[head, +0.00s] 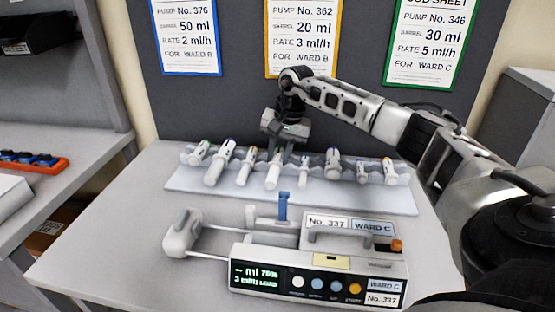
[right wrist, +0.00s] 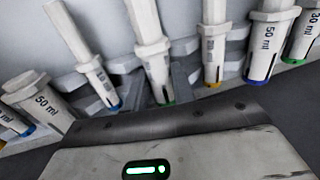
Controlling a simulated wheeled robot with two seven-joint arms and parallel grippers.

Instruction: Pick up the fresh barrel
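My right gripper (head: 279,152) is over the middle of the row, just behind a white barrel (head: 273,172). In the right wrist view a green-ringed barrel (right wrist: 151,50) is in the middle, beyond my gripper's body. Large barrels marked 50 ml (right wrist: 268,42) show at both sides there. Which barrel is the fresh one does not show. My left gripper is out of view.
The pump (head: 318,270), marked No. 337, Ward C, stands in front of the rack; its screen reads LOAD. A blue upright lever (head: 283,207) rises from it. Three job sheets (head: 302,35) hang on the back panel. A side table with an orange tray (head: 35,163) is at left.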

